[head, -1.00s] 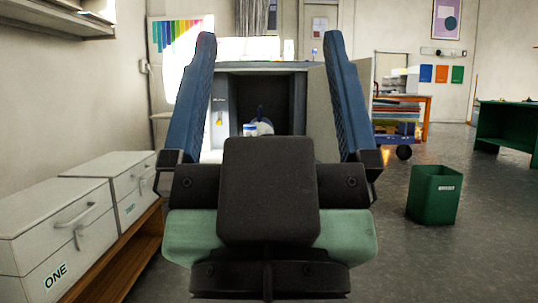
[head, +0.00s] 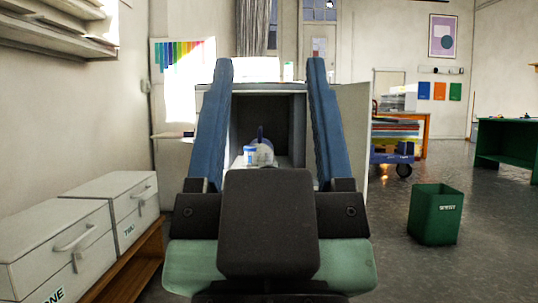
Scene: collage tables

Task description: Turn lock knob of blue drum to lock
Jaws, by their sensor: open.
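My gripper (head: 271,64) is open, with two long blue fingers pointing up and away in the middle of the head view. Nothing shows held between them. Beyond the fingers, an open-fronted grey cabinet (head: 279,85) stands with a dark inside. A small white container with a blue band (head: 250,155) stands in it, with a blue upright part and a pale rounded thing beside it. I cannot make out a blue drum or its lock knob. My gripper and dark wrist hide the lower part of the cabinet.
White lidded boxes (head: 53,248) with handles stand on a low wooden bench (head: 131,272) at left. A green bin (head: 435,216) stands on the floor at right. A blue trolley (head: 392,158) and a green table (head: 508,140) are farther back. The floor at right is mostly clear.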

